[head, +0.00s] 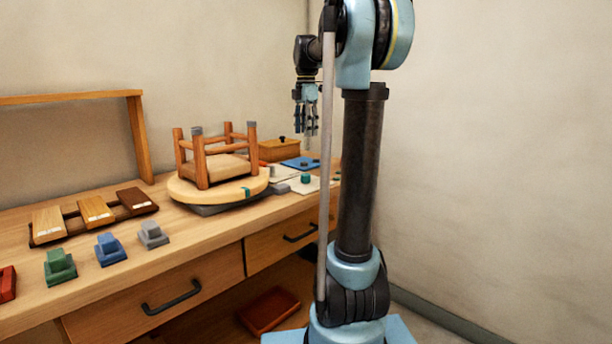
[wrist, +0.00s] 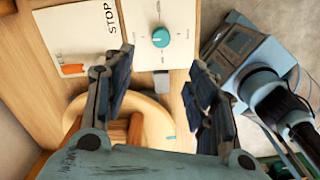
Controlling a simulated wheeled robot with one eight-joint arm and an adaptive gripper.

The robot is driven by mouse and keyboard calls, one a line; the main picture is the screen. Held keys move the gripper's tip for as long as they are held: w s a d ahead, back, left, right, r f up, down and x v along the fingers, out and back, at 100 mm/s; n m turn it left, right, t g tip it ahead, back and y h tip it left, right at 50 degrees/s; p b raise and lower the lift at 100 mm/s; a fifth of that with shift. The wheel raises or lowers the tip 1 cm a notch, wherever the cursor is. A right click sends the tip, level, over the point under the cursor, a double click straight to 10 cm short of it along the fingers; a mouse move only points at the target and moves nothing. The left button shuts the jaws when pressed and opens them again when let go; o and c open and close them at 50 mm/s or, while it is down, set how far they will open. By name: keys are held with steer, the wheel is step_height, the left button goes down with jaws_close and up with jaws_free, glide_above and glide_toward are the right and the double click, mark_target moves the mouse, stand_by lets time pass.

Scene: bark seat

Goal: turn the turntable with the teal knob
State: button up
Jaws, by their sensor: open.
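The teal knob (head: 305,178) stands on a white panel (head: 318,186) on the bench, right of the turntable. In the wrist view the knob (wrist: 160,37) has a white pointer line and small marks around it. The round wooden turntable (head: 182,192) carries an upturned wooden stool (head: 224,163) and has a teal mark (head: 246,190) on its edge. Part of the turntable (wrist: 155,120) shows between my fingers in the wrist view. My gripper (head: 306,130) is open and empty, pointing down above the panel area. In the wrist view its fingertips (wrist: 161,62) are apart, with the knob beyond them.
A card reading STOP (wrist: 90,30) with an orange part (wrist: 75,68) lies beside the panel. A wooden box (head: 280,150) and a blue mat (head: 300,163) are behind. Green (head: 59,266), blue (head: 110,249) and grey (head: 152,234) blocks line the bench front.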

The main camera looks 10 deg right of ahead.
mark_target(306, 174)
step_height(306, 174, down, 17)
stand_by(0.6)
steer(key=c, duration=1)
